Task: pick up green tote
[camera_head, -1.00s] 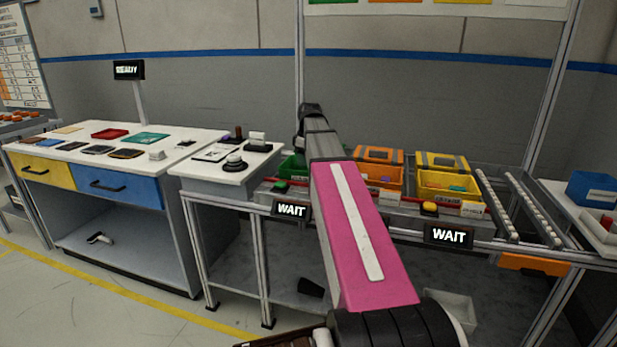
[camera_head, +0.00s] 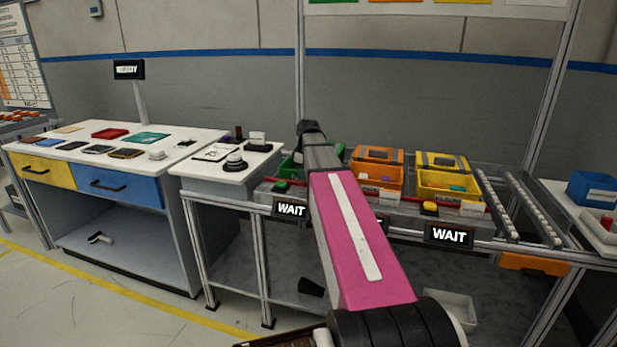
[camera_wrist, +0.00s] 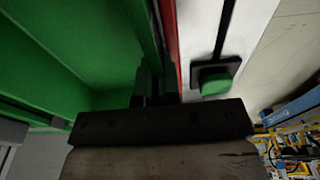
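The green tote (camera_head: 291,167) stands at the left end of the row of totes on the workstation, partly hidden behind my arm in the head view. In the wrist view its green wall and inside (camera_wrist: 60,60) fill the left side. My gripper (camera_wrist: 156,85) is at the tote's right-hand wall in that view, with its two dark fingers close together at the wall beside a red strip. I cannot tell whether the fingers are closed on the wall. The head view hides the gripper behind my arm.
An orange tote (camera_head: 385,178) and a yellow tote (camera_head: 447,186) stand to the right of the green one. A green button (camera_wrist: 214,82) lies close to my gripper. The roller rails (camera_head: 515,205) are further right. A white side table (camera_head: 220,172) adjoins on the left.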

